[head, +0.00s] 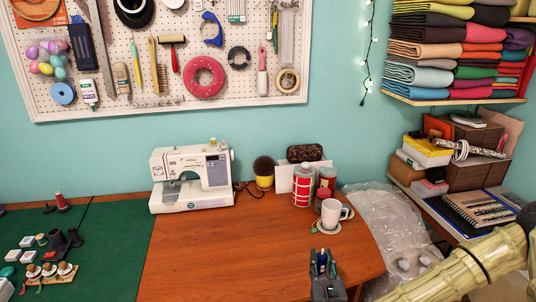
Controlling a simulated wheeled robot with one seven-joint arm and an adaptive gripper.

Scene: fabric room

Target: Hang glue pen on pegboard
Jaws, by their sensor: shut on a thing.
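The white pegboard (220,70) hangs on the teal wall at the upper left, filled with hung tools and craft items. My gripper (322,266) is low in the head view, above the front right of the wooden table. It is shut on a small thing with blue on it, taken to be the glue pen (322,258). The fingers hide most of it, so its shape and tilt are unclear. The gripper is well apart from the pegboard, below and to its right.
The wooden table (230,262) has clear room in front. A sewing machine (185,180), a yellow pot (264,180), canisters (303,185) and a white mug (331,212) stand on it. A green mat (110,235) with small items lies left. A shelf of folded fabrics (430,50) is right.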

